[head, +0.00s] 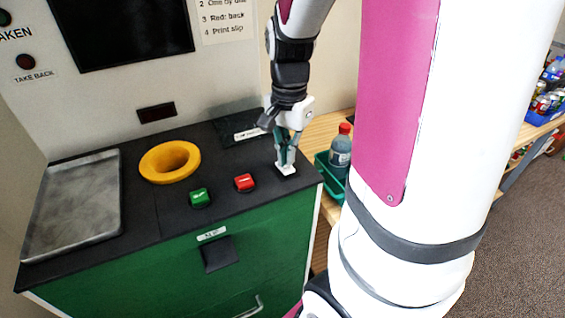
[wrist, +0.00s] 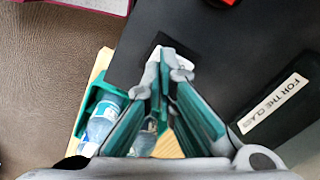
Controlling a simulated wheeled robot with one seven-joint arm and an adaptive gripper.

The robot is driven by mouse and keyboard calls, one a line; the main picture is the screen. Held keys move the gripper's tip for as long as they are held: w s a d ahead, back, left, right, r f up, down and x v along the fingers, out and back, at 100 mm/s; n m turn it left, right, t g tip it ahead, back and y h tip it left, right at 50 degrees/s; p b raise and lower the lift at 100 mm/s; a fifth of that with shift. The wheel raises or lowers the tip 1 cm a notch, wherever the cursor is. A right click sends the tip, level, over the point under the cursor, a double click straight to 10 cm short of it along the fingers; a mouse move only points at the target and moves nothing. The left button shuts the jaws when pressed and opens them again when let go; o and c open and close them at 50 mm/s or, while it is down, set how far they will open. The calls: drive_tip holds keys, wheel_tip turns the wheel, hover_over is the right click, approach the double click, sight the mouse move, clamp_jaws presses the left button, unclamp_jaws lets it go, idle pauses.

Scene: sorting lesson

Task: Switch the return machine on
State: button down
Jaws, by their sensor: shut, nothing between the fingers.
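The return machine has a dark top (head: 140,222) over a green front and a pale back panel. A small white rocker-like part (head: 286,170) on a dark plate sits at the top's right end; it is likely the switch. My gripper (head: 285,158) points down right over it, fingers together and empty. In the wrist view my fingertips (wrist: 172,62) cover most of the white part, and a bit of it (wrist: 186,58) shows beside them. I cannot tell whether they touch it or which way it is set.
A green button (head: 199,196) and a red button (head: 244,182) stand left of my gripper, near a yellow ring (head: 170,161) and a metal tray (head: 75,205). A green crate (head: 323,172) with a bottle (head: 341,148) stands close on the right. A dark screen (head: 122,32) is behind.

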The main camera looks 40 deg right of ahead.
sight(287, 169)
drive_tip(key=shift+f+b, duration=0.6)
drive_tip(key=shift+f, duration=0.55)
idle(0.9)
drive_tip(key=shift+s+r+p, duration=0.1)
drive_tip(key=shift+r+p, duration=2.65)
drive_tip(key=shift+r, duration=0.7)
drive_tip(key=shift+a+r, duration=0.15)
drive_tip(key=shift+r, duration=0.1)
drive_tip(key=s+a+r+n+t, duration=0.5)
drive_tip(key=s+a+r+n, duration=0.6)
drive_tip(key=a+n, duration=0.4)
drive_tip(key=shift+s+a+r, duration=0.25)
drive_tip(key=shift+a+r, duration=0.1)
drive_tip(key=shift+r, duration=0.4)
